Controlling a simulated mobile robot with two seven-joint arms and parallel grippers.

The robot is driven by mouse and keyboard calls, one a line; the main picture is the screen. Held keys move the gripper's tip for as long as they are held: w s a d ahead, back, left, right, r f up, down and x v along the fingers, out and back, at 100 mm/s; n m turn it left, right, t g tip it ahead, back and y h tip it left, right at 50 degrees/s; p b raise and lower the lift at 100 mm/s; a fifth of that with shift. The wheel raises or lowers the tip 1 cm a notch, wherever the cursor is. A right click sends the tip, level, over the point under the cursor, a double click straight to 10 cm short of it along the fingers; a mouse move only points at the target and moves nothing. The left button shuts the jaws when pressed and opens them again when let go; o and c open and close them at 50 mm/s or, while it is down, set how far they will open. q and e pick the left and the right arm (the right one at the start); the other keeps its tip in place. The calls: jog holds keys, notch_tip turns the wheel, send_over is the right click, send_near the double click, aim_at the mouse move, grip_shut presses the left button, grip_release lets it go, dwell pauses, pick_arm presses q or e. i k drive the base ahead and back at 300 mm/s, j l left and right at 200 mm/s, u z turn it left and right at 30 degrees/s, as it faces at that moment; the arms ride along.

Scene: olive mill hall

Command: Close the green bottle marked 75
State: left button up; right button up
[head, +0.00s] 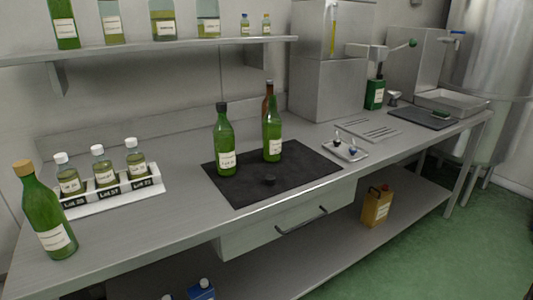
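Two green bottles stand upright on the black mat (240,192) on the bench. The left one (225,140) has a dark cap on its neck. The right one (273,130) shows no cap on its neck, and a brown bottle (267,98) stands partly hidden behind it. A small dark cap (269,180) lies on the mat in front of them. Another green bottle (46,212) with a tan top stands at the bench's left end. The labels are too small to read for a 75. Neither of my grippers is in view.
A white rack (115,197) holds three small white-capped jars at left. A small tray (346,150) with small items lies right of the mat. A dark green container (375,93) stands farther back. A shelf (150,50) with bottles overhangs the bench. The mat's front is mostly clear.

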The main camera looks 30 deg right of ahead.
aim_at(272, 122)
jog(key=l, duration=2.1)
